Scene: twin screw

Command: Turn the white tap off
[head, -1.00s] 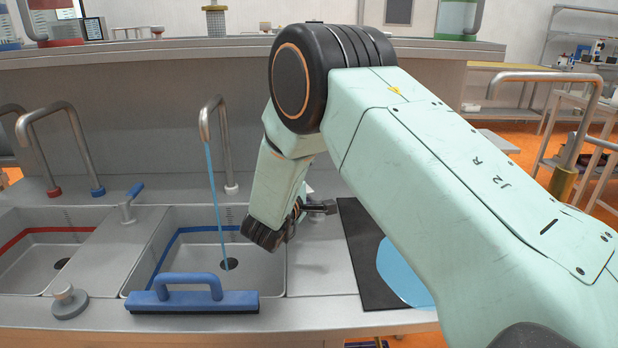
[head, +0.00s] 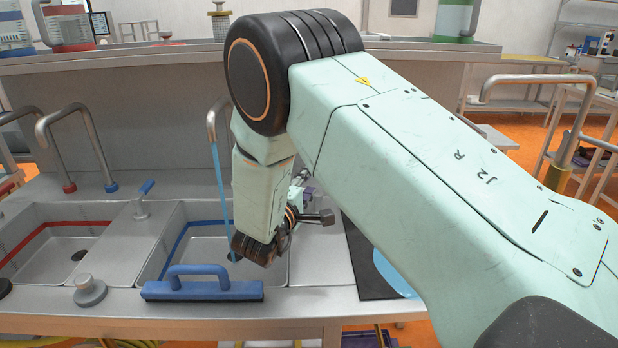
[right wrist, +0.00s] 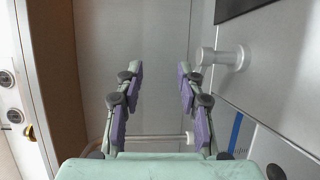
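The white tap (right wrist: 222,57) shows in the right wrist view as a pale round fitting with a bar, standing on the grey counter. My right gripper (right wrist: 160,72) is open and empty, its purple-padded fingers apart. The tap is just right of the right-hand finger, outside the gap; I cannot tell whether they touch. In the head view my right wrist hangs over the right side of the middle sink, and its fingers and the tap are largely hidden. A blue water stream (head: 223,190) runs from the middle spout (head: 213,122) into this sink. My left gripper is not in view.
A blue-handled squeegee (head: 203,285) lies on the front edge of the middle sink (head: 185,245). A blue-handled tap (head: 143,197) stands between the sinks. A black mat (head: 368,262) with a blue disc (head: 394,275) lies to the right. A grey wall stands behind.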

